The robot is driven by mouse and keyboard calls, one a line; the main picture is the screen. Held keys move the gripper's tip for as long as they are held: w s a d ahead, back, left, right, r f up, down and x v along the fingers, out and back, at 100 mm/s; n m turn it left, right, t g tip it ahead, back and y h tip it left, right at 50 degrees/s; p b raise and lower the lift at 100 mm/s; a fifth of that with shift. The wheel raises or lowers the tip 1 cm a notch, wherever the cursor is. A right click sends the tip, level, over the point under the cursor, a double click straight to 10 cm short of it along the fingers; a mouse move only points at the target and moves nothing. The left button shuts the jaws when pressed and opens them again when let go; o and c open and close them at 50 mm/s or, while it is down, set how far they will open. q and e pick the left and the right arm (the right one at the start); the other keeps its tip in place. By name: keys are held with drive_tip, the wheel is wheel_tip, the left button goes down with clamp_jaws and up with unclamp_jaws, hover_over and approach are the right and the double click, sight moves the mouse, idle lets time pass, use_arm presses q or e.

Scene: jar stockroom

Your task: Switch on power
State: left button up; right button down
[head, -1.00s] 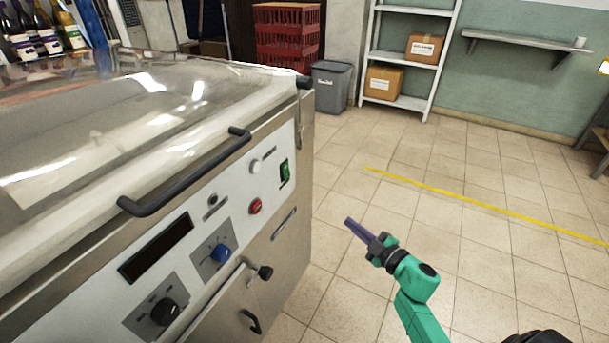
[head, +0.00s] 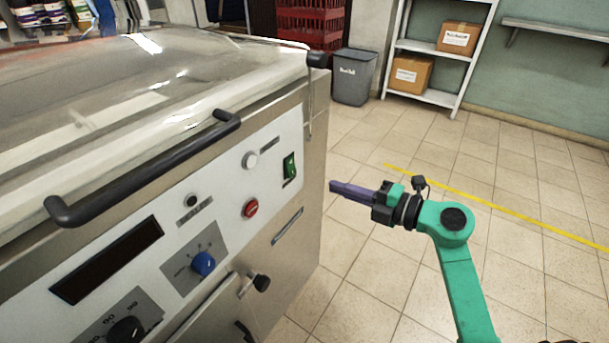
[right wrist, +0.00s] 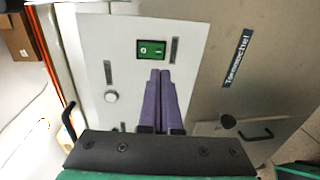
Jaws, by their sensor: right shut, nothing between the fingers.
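The machine's control panel (head: 225,215) is on its slanted front face. A green rocker switch (head: 289,168) sits near the panel's right end, above a red button (head: 250,208). In the right wrist view the green switch (right wrist: 151,49), with white marks, lies just beyond the fingertips. My right gripper (head: 334,187) is shut and empty, to the right of the switch in the head view, its fingers pointing left toward the panel. In the right wrist view its purple fingers (right wrist: 160,72) are together and point at the switch; a gap seems to remain. My left gripper is not in view.
A clear domed lid (head: 150,85) with a black handle (head: 150,170) tops the machine. The panel also has a blue knob (head: 204,263), a white knob (head: 250,160) and a dark display (head: 108,258). A grey bin (head: 354,78) stands behind. The tiled floor at right is clear.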

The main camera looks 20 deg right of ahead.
sight(293, 173)
drive_tip(key=x, duration=0.8)
drive_tip(key=shift+w+a, duration=0.2)
drive_tip(key=shift+w, duration=0.1)
drive_tip(key=shift+w+a+f, duration=0.15)
drive_tip(key=shift+w+a, duration=0.2)
drive_tip(key=shift+w, duration=0.05)
